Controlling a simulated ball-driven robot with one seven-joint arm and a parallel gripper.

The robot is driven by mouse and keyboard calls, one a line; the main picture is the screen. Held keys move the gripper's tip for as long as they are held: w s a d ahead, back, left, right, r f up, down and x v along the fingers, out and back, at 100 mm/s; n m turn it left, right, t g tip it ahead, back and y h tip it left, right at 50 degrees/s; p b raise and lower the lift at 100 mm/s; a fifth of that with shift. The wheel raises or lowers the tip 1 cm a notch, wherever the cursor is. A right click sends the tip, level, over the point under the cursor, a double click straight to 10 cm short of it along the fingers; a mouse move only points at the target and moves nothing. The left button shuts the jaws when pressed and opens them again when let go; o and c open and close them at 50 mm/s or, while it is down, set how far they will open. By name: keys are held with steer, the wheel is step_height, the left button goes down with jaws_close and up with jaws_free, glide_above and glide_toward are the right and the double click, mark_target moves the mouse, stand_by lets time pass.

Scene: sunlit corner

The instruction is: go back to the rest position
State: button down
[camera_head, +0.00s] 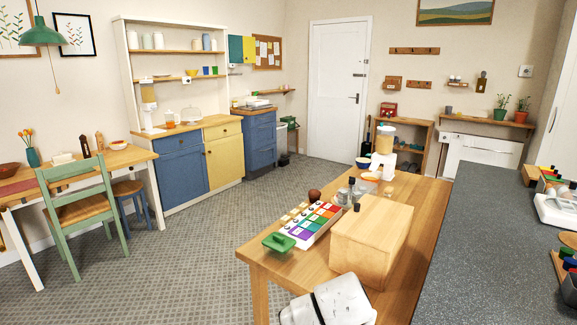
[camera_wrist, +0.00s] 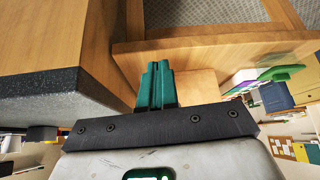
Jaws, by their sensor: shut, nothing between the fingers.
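My gripper (camera_wrist: 157,70) shows in the wrist view as two dark green fingers pressed together, shut with nothing between them. The fingers are in open space by the edge of the wooden table (camera_wrist: 230,48). In the head view a white part of my arm is at the bottom centre, in front of the wooden table (camera_head: 270,265); the fingers cannot be made out there. No object is in my grip.
On the table are a wooden box (camera_head: 370,237), a tray of coloured compartments (camera_head: 311,223) and a green-handled item (camera_head: 279,242). A dark speckled counter (camera_head: 480,230) stands at the right; it also shows in the wrist view (camera_wrist: 50,105).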

steer(key=s+d+f+n+g, duration=0.1)
steer(key=s+d+f, duration=0.3)
steer(key=s, duration=0.3)
steer(key=s+d+f+n+g+y, duration=0.1)
steer(key=s+d+f, duration=0.25)
steer(key=s, duration=0.35)
steer(key=s+d+f+n+g, duration=0.1)
steer(key=s+d+f, duration=0.2)
steer(key=s+f, duration=0.25)
steer(key=s+d+f+n+g+y, duration=0.1)
steer(key=s+d+n, duration=0.1)
steer(key=s, duration=1.8)
steer(key=shift+d+g+y, duration=0.3)
steer(key=shift+d+y, duration=0.1)
steer(key=shift+d, duration=0.2)
steer(key=shift+s+f, duration=0.1)
